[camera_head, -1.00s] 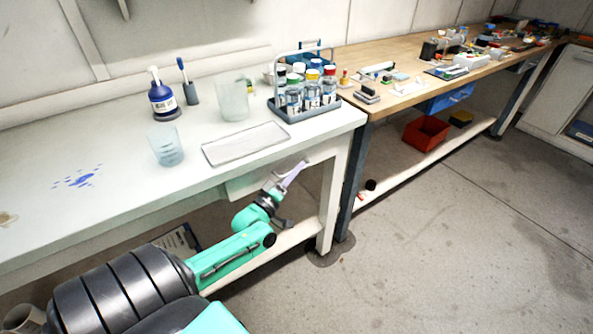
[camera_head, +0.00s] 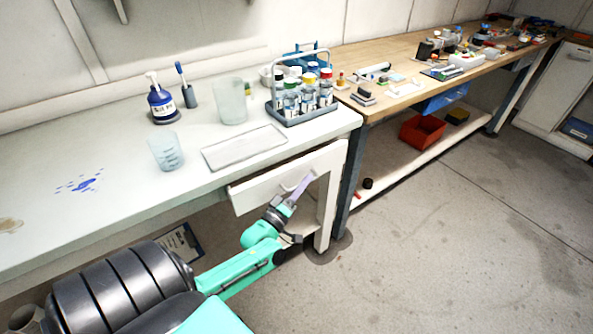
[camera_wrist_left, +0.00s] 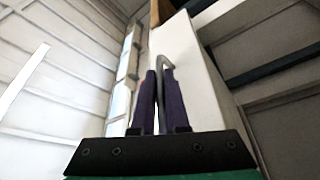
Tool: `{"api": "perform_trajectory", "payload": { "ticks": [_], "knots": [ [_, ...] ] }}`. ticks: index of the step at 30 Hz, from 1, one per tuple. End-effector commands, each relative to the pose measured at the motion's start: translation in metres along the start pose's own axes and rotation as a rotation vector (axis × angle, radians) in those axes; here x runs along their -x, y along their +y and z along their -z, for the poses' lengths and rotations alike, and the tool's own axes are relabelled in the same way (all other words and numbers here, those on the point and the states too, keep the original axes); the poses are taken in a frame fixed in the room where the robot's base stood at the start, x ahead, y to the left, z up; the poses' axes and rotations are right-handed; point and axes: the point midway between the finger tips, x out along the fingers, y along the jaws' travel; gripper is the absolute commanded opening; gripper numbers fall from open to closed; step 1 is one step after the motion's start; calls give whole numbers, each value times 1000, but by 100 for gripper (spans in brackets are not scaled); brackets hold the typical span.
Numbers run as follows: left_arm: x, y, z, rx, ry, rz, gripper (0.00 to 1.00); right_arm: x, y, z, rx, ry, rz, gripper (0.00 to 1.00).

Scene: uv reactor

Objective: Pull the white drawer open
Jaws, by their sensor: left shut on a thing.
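The white drawer (camera_head: 262,191) is under the right end of the white table (camera_head: 120,210). Its front stands out a little from under the tabletop, so it is partly open. My left gripper (camera_head: 300,186) is at the drawer's handle (camera_head: 288,186), on the right part of the front. In the left wrist view, the purple fingers of my left gripper (camera_wrist_left: 157,98) are shut around the grey curved handle (camera_wrist_left: 164,62), with the white drawer front (camera_wrist_left: 190,75) behind it. My right gripper is not in view.
On the table stand a bottle rack (camera_head: 302,108), a flat tray (camera_head: 245,147), a beaker (camera_head: 166,152), a larger clear container (camera_head: 230,102) and a pump bottle (camera_head: 162,102). A wooden bench (camera_head: 400,90) adjoins on the right. The floor in front (camera_head: 440,240) is clear.

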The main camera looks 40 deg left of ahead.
Motion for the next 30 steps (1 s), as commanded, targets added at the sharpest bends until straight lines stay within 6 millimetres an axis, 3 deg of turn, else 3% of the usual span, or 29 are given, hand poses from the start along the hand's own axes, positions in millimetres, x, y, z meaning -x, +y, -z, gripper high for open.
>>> {"api": "perform_trajectory", "payload": {
  "ticks": [1, 6, 18, 24, 30],
  "knots": [
    [3, 12, -7, 5, -2, 2, 0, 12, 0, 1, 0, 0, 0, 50],
    [18, 37, -43, 6, -1, 3, 0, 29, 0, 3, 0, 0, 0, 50],
    [51, 91, -123, 3, -2, 1, 0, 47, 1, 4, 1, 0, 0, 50],
    [61, 108, -148, 0, -1, 0, 0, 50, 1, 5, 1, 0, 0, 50],
    [66, 116, -160, 0, -2, -1, 0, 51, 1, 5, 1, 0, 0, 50]
  ]
}}
